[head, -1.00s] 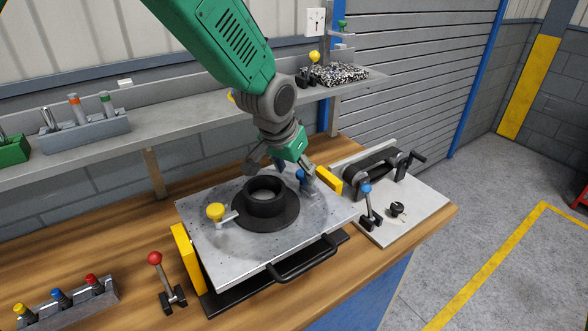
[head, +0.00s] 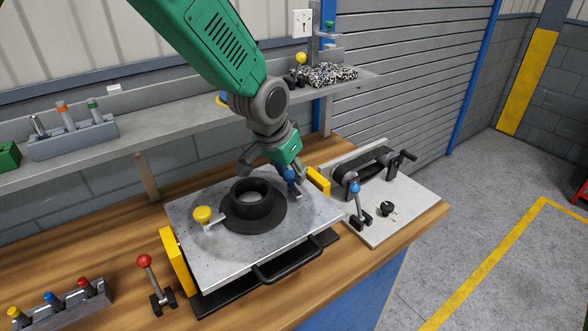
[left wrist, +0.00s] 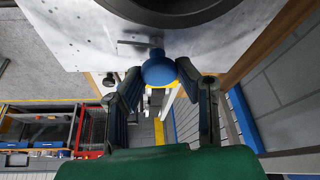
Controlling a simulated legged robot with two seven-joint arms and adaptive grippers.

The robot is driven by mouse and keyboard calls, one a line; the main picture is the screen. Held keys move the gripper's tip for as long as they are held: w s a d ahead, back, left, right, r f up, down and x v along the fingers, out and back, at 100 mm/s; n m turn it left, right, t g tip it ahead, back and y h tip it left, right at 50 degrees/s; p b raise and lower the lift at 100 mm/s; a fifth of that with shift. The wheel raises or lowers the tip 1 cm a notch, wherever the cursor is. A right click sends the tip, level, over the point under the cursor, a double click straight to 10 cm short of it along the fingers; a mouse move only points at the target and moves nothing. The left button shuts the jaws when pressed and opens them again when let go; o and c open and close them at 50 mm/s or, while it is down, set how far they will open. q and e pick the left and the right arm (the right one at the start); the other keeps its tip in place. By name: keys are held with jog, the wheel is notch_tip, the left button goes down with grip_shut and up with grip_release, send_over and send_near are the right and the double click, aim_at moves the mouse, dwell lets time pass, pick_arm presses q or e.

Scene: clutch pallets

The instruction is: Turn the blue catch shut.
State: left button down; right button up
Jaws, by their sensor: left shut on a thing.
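The blue catch (head: 290,174) stands on the right part of the grey metal plate (head: 190,250), beside the black flanged ring (head: 252,205). My left gripper (head: 284,172) comes down over it from above and is shut on its blue knob. In the left wrist view the knob (left wrist: 159,71) sits between the two fingers, and the catch's metal bar (left wrist: 136,43) points left, apart from the ring's edge (left wrist: 185,18). The yellow catch (head: 203,214) is on the opposite side, its bar reaching toward the ring's flange. My right gripper is out of view.
Yellow blocks (head: 172,262) flank the plate, with a black handle (head: 290,268) at its front. A red-knobbed lever (head: 145,262) stands left. A blue-knobbed lever (head: 356,188) and a black clamp (head: 365,168) stand right. A shelf (head: 190,125) runs behind.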

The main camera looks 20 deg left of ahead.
pick_arm(q)
jog(key=shift+s+a+m+h+p, duration=0.2)
jog(key=shift+m+h+p, duration=0.1)
jog(key=shift+m+p, duration=0.75)
jog(key=shift+m, duration=0.05)
jog(key=m+g+h+p, duration=0.1)
jog(key=m+p, duration=0.1)
jog(key=shift+w+d+m, duration=0.1)
jog(key=shift+m, duration=0.3)
jog(key=m+g+h+p, duration=0.1)
jog(key=m, duration=0.2)
jog(key=shift+w+p, duration=0.1)
jog(key=shift+p, duration=0.3)
jog(key=m+g, duration=0.1)
jog(key=m, duration=0.3)
jog(key=shift+w+g, duration=0.1)
jog(key=shift+g, duration=0.2)
jog(key=m+g, duration=0.1)
jog(key=m, duration=0.2)
jog(key=shift+w+m+b, duration=0.1)
jog(key=shift+m+b, duration=0.2)
jog(key=shift+m, duration=0.1)
jog(key=shift+w+a+r+m+g, duration=0.1)
jog(key=shift+a+r+m+g, duration=0.15)
jog(key=shift+m, duration=0.35)
